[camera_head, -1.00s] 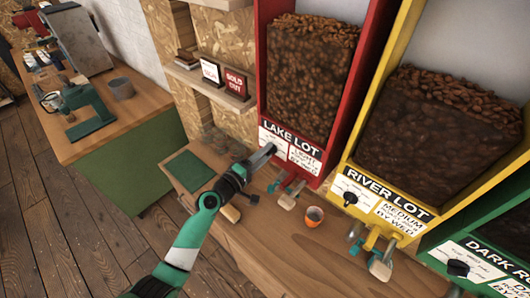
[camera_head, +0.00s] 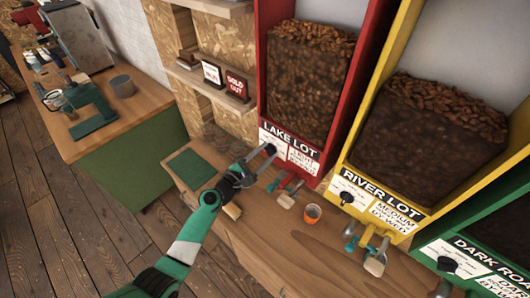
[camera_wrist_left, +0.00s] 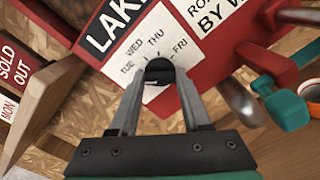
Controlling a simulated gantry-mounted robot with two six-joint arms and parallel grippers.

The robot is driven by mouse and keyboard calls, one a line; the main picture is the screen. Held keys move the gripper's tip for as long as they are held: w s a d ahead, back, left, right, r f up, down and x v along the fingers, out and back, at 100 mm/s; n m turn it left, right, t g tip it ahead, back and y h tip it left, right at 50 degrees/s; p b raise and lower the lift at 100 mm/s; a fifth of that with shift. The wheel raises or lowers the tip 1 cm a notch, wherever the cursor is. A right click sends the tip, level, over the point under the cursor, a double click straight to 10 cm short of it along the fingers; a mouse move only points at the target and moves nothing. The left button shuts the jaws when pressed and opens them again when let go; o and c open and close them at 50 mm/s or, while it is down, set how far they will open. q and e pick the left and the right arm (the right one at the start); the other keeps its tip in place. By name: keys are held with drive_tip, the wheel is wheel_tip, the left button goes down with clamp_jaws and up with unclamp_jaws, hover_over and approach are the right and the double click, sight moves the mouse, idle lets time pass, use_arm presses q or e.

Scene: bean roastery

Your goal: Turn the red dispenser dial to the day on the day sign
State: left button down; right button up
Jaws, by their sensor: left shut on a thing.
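The red dispenser (camera_head: 262,70) is labelled LAKE LOT and has a black dial (camera_head: 270,149) on its white front plate. My left gripper (camera_head: 263,160) reaches up to this dial. In the left wrist view its two fingers are closed on the sides of the dial (camera_wrist_left: 158,71). TUE, WED, THU and FRI are printed around the dial; the lower-left part of the plate is hidden by a finger, and I cannot tell where the dial points. The white day sign (camera_head: 211,72) stands on a shelf; its text reads MON in the left wrist view (camera_wrist_left: 9,110). My right gripper is out of view.
A SOLD OUT sign (camera_head: 237,85) stands beside the day sign. Levers and a scoop-like spout (camera_head: 288,199) sit below the dial, with an orange cup (camera_head: 312,213) nearby. Yellow (camera_head: 364,120) and green (camera_head: 508,222) dispensers stand to the right. The counter front is mostly clear.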

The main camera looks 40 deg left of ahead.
use_arm(q)
drive_tip(key=n+p, duration=0.1)
drive_tip(key=n, duration=0.4)
drive_tip(key=shift+n, duration=0.3)
idle(0.4)
drive_tip(key=shift+c, duration=1.8)
unclamp_jaws()
drive_tip(key=shift+s+p, duration=0.35)
drive_tip(key=shift+p, duration=0.05)
drive_tip(key=s+p, duration=0.2)
drive_tip(key=s, duration=0.9)
drive_tip(key=shift+d, duration=0.2)
